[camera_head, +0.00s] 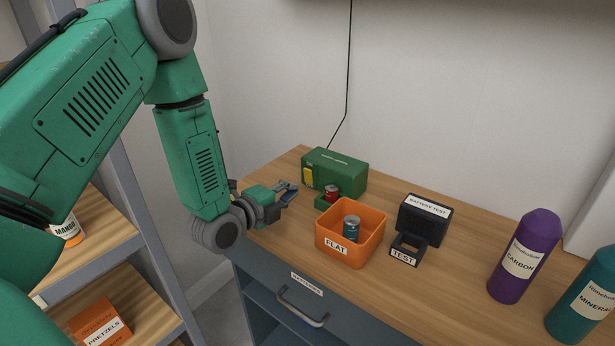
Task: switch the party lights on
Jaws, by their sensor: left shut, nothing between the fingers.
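A green box (340,170) stands at the back of the wooden counter, with a yellow patch on its left front and a dark cable running up the wall behind it. A red battery-like cylinder (332,191) sits in a small green holder at its front. My left gripper (290,190) is shut and empty, just left of the green box. I cannot tell whether it touches the box. An orange bin (345,253) labelled FLAT holds a teal cylinder (351,227). A black tester (424,220) labelled BATTERY TEST has an empty-looking cradle (405,248) marked TEST. My right gripper is out of view. No lights show.
A purple CARBON bottle (524,257) and a teal MINERAL bottle (585,300) stand at the right. A drawer handle (302,308) sits below the counter's front edge. Shelves at left hold a PRETZELS box (100,322) and a MANGO container (68,230). The front-middle counter is clear.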

